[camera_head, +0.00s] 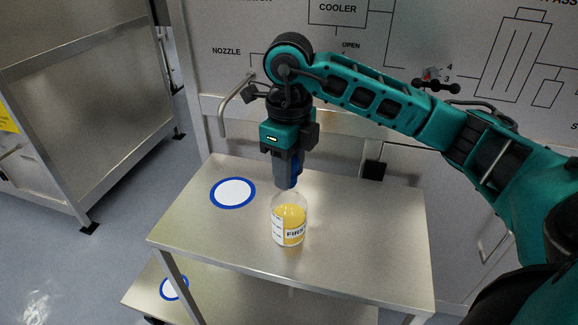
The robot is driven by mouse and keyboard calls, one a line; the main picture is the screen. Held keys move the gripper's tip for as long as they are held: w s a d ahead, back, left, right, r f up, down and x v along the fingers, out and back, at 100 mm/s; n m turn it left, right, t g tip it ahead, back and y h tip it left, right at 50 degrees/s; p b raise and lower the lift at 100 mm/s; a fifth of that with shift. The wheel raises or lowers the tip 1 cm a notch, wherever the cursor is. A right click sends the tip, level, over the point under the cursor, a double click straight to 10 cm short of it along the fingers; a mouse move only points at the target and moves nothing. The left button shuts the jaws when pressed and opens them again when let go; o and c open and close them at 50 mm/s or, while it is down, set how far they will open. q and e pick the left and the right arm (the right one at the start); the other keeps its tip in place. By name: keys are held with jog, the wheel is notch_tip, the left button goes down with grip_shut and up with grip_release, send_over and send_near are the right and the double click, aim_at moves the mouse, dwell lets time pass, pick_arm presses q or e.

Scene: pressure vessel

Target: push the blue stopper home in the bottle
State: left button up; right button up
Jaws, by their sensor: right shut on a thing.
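A clear bottle (289,221) with yellow liquid and a white label stands upright on the steel table. My right gripper (287,183) points straight down just above the bottle's mouth. It is shut on the blue stopper (294,176), of which a strip of blue shows at the right of the fingers. The bottle's neck is partly hidden behind the gripper, so I cannot tell how deep the stopper sits or whether it touches the mouth. My left gripper is not in view.
The steel table (369,251) is otherwise clear, with a blue-ringed white disc (232,193) left of the bottle. A lower shelf bears a similar disc (174,288). A printed wall panel (232,52) with a bar handle (236,100) stands behind. A steel cabinet (80,90) is at left.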

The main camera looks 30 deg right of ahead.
jog(key=shift+f+b, duration=0.9)
jog(key=shift+f, duration=0.25)
jog(key=o, duration=1.1)
jog(key=shift+r, duration=0.4)
notch_tip(320, 180, up, 12)
jog(key=p, duration=0.3)
jog(key=shift+r, duration=0.2)
